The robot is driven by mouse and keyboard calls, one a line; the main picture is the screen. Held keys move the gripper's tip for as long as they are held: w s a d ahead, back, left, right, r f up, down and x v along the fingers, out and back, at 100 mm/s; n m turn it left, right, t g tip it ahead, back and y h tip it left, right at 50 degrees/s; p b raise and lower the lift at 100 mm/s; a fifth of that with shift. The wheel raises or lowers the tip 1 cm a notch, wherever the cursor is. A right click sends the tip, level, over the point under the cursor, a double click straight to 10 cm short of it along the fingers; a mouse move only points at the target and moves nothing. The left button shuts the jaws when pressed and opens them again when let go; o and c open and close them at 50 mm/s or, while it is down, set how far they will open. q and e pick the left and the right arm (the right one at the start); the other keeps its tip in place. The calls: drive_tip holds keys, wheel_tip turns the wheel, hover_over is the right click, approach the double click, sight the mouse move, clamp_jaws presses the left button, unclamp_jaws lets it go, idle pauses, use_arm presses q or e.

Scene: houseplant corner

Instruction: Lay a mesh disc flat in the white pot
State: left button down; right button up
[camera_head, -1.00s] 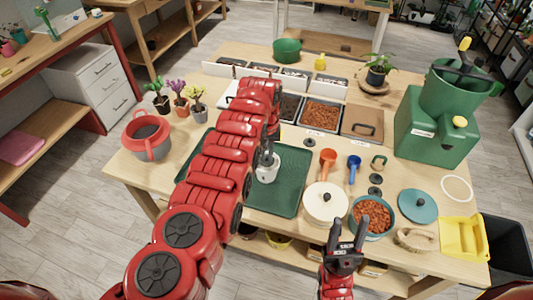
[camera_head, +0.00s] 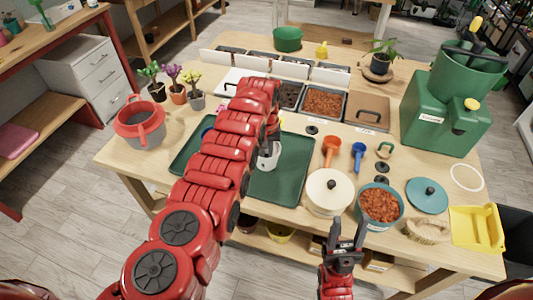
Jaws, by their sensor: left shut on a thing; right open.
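The white pot (camera_head: 268,161) stands on the dark green tray (camera_head: 285,178), partly hidden behind my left arm. My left gripper (camera_head: 270,146) points down at the pot's opening, its fingertips at or just above the rim. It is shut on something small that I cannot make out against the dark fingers. Small dark mesh discs lie apart on the table: one (camera_head: 312,130) behind the orange scoop, and two (camera_head: 381,168) (camera_head: 382,180) right of the blue scoop. My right gripper (camera_head: 347,232) is open and empty at the table's front edge.
A cream lidded pot (camera_head: 328,194), a teal bowl of brown pellets (camera_head: 380,205) and a brush (camera_head: 428,230) line the front right. Orange (camera_head: 331,150) and blue (camera_head: 358,155) scoops lie behind. A red-and-grey pot (camera_head: 140,125) stands left.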

idle(0.4)
use_arm(q)
drive_tip(key=c, duration=0.8)
unclamp_jaws()
drive_tip(key=shift+c, duration=0.2)
wheel_tip(320, 180, up, 6)
drive_tip(key=p, duration=0.6)
drive_tip(key=shift+r, duration=0.25)
drive_tip(key=shift+r+p, duration=1.3)
drive_tip(key=shift+r, duration=0.45)
